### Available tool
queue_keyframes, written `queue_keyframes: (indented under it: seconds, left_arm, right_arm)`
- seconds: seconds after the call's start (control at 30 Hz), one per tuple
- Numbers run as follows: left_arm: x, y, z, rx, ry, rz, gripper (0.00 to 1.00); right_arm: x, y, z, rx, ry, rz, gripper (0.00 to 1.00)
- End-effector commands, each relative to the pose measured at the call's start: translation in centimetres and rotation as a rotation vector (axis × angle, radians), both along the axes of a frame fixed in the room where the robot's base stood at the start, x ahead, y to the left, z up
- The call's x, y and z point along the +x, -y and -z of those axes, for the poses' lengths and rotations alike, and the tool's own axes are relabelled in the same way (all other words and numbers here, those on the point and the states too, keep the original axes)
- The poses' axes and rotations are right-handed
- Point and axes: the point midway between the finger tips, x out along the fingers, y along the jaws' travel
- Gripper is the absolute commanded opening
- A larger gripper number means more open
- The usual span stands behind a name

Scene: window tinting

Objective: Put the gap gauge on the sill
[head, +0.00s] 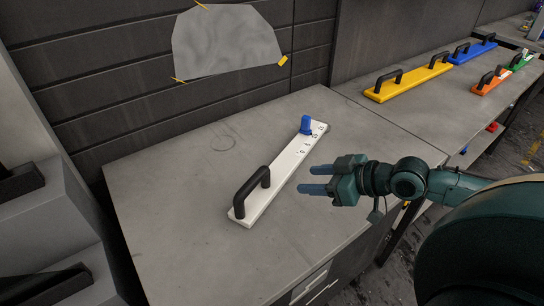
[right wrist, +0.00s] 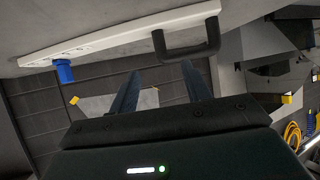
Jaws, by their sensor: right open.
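The gap gauge seems to be the long white bar (head: 285,172) with a black handle at its near end and a blue knob near its far end, beside small printed marks. It lies flat on a grey cabinet top (head: 160,200). It also shows in the right wrist view (right wrist: 110,37), with its black handle (right wrist: 190,50) near my fingertips. My right gripper (head: 306,179) is open and empty, just right of the bar in the head view and apart from it. I cannot pick out a sill with certainty. My left gripper is not in view.
A yellow bar (head: 415,83) and a blue bar (head: 473,50), both with black handles, lie on the grey surface at the back right, near orange (head: 490,84) and green pieces. A grey sheet (head: 225,42) is taped to the dark wall. The cabinet top left of the white bar is clear.

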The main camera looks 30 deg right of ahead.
Motion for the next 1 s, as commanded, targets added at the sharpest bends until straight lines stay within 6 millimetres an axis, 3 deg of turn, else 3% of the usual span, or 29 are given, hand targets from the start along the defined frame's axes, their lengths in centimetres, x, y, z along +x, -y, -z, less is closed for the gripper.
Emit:
queue_keyframes:
  seconds: [0.37,0.7,1.0]
  left_arm:
    - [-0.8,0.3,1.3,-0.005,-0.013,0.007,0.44]
    - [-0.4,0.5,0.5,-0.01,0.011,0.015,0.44]
    - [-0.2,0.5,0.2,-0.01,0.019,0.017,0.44]
  right_arm:
    - [2.1,-1.2,1.4,0.002,0.005,0.001,0.48]
    - [5.0,-2.8,3.2,0.004,0.002,0.004,0.48]
    - [6.4,-3.7,4.3,0.002,-0.001,0.001,0.48]
